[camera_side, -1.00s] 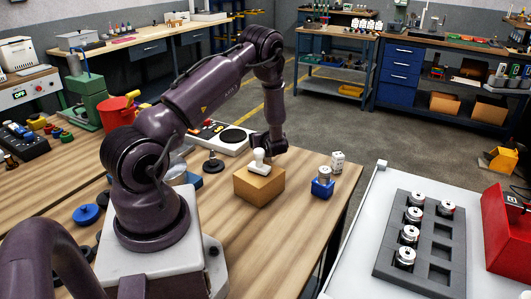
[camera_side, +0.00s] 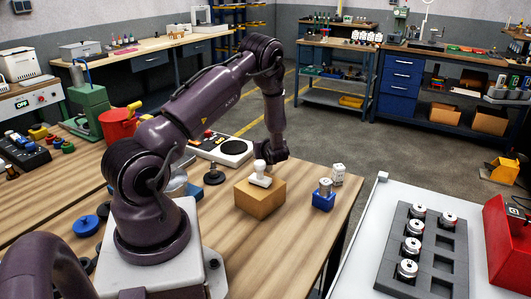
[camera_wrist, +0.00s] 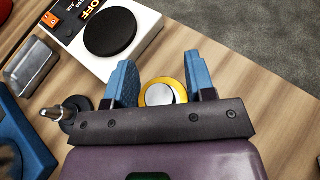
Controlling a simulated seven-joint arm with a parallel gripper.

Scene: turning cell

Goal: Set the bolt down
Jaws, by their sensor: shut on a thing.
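My gripper (camera_wrist: 160,85) has two blue fingers closed on either side of a round piece with a yellow rim and a pale metallic top, seen end-on, which appears to be the bolt (camera_wrist: 161,93). In the side view my gripper (camera_side: 268,158) hangs low over the wooden bench (camera_side: 285,235), just behind a tan block (camera_side: 260,200) carrying a white knobbed piece (camera_side: 260,176). The bolt cannot be made out in the side view, and its lower part is hidden in the wrist view.
A white device with a black disc (camera_wrist: 109,32) lies nearby. A black-based peg (camera_side: 213,175) stands left of the block. A blue holder (camera_side: 323,202) with a metal piece and a white item (camera_side: 338,174) stand to its right. A grey rack (camera_side: 392,280) holds several cylinders.

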